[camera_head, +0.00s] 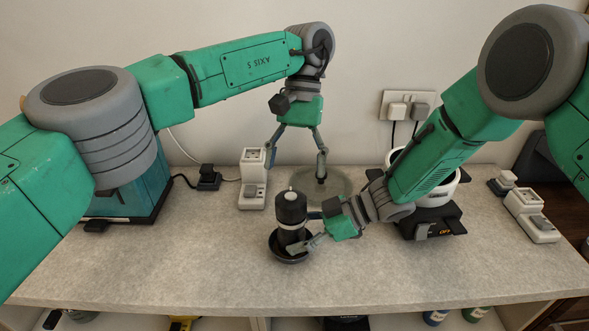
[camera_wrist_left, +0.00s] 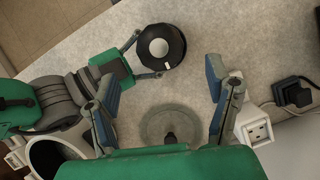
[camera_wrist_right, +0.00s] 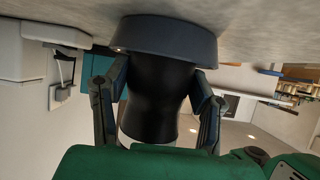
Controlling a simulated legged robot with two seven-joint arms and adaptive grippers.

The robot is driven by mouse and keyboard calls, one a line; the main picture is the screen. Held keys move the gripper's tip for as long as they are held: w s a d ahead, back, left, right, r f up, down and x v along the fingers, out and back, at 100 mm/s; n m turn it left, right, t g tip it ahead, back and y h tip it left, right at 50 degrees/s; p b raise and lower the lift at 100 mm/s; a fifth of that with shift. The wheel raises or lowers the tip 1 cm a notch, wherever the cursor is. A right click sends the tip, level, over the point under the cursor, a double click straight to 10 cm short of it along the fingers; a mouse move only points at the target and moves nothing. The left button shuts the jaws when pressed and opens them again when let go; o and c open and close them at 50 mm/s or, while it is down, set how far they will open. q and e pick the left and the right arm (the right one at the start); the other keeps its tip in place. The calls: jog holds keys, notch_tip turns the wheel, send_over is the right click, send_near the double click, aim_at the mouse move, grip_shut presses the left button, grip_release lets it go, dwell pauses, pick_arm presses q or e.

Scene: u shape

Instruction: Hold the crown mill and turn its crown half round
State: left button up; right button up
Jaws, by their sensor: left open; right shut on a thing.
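The crown mill (camera_head: 291,208) is dark, with a lighter band and a small pale tip. It stands upright in a shallow dark dish (camera_head: 274,249) near the counter's front. My right gripper (camera_head: 303,232) is shut on its lower body from the right. In the right wrist view the fingers lie on both sides of the black body (camera_wrist_right: 158,100), and the dish (camera_wrist_right: 165,38) shows upside down. My left gripper (camera_head: 298,165) is open and empty, pointing down behind and above the mill. The left wrist view shows the mill's round top (camera_wrist_left: 160,46) beyond the open fingers (camera_wrist_left: 163,80).
A clear glass lid (camera_head: 340,184) with a dark knob lies behind the mill. A white pot (camera_head: 455,185) on a black base is at right. Power strips stand at left (camera_head: 252,178) and right (camera_head: 530,213). A teal box (camera_head: 135,190) is at left. The front counter is clear.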

jog(key=o, duration=1.6)
jog(key=shift+o, duration=0.2)
jog(key=v, duration=0.7)
jog(key=shift+w+d, duration=0.1)
jog(key=shift+d, duration=0.25)
